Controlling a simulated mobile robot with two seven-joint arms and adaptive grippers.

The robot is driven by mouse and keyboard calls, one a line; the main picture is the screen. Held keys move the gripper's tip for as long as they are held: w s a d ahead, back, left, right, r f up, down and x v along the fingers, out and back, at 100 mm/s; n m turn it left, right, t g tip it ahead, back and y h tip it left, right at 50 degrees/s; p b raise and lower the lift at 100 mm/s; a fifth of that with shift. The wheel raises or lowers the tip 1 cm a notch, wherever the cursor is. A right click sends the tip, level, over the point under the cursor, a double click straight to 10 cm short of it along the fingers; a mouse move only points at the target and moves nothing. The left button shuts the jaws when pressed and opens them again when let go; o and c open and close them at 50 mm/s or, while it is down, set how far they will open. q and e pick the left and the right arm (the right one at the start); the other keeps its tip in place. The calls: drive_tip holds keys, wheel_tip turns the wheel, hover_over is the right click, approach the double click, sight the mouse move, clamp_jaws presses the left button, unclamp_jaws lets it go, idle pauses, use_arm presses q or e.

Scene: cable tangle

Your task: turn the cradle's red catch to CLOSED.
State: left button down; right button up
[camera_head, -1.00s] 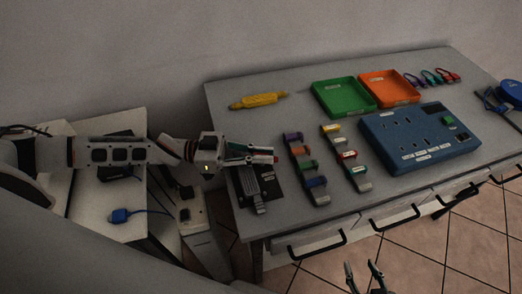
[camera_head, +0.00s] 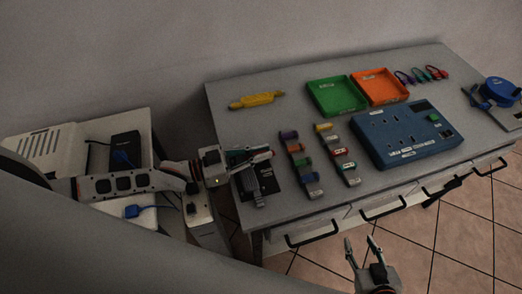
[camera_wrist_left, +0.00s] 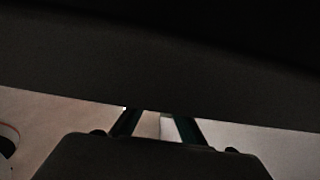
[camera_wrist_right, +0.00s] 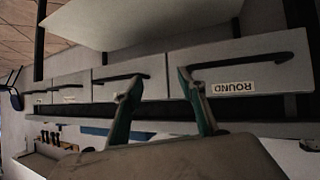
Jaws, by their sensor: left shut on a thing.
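The cradle (camera_head: 268,183) is a grey ribbed block on a black base at the table's left end. My left gripper (camera_head: 264,153) lies level over the cradle's far end, pointing right. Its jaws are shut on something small. A bit of red shows at the fingertips, which fits the red catch, but the fingers hide most of it and its setting cannot be read. In the left wrist view, a large dark surface covers the area ahead of the fingers (camera_wrist_left: 155,125). My right gripper (camera_head: 362,255) is open and empty, in front of the table and apart from it.
Two rows of coloured clips (camera_head: 300,165) stand just right of the cradle. A blue socket panel (camera_head: 408,138), green tray (camera_head: 338,110), orange tray (camera_head: 382,100) and yellow tool (camera_head: 257,100) lie beyond. Drawer handles (camera_head: 314,239) stick out in front. A side table with blue plugs (camera_head: 135,211) stands left.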

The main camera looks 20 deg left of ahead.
use_arm(q)
drive_tip(key=shift+f, duration=0.1)
drive_tip(key=c, duration=2.1)
unclamp_jaws()
drive_tip(key=shift+c, duration=0.2)
wheel_tip(320, 180, up, 10)
drive_tip(key=shift+r, duration=0.1)
